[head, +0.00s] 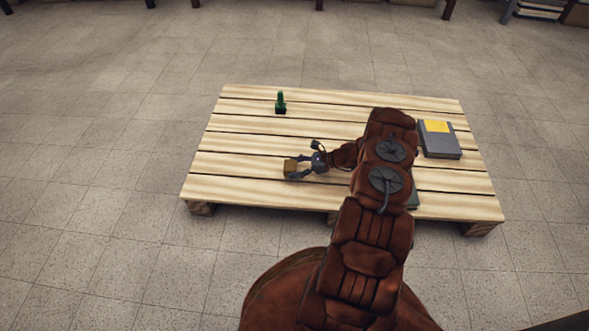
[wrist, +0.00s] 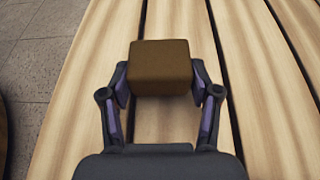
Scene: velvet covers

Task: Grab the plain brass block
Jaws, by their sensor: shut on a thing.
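The plain brass block (head: 290,167) is a small brown-gold cube at the left front part of the pallet table, in the head view. It also shows in the wrist view (wrist: 160,68), between the two fingers. My gripper (wrist: 160,88) is shut on the block, with one finger against each side. In the head view my gripper (head: 298,168) reaches the block from the right. I cannot tell whether the block touches the slats or is held just above them.
The slatted wooden pallet table (head: 235,188) stands on a tiled floor. A dark green bottle-like object (head: 281,103) stands at the back left. A grey book with a yellow patch (head: 439,140) lies at the right.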

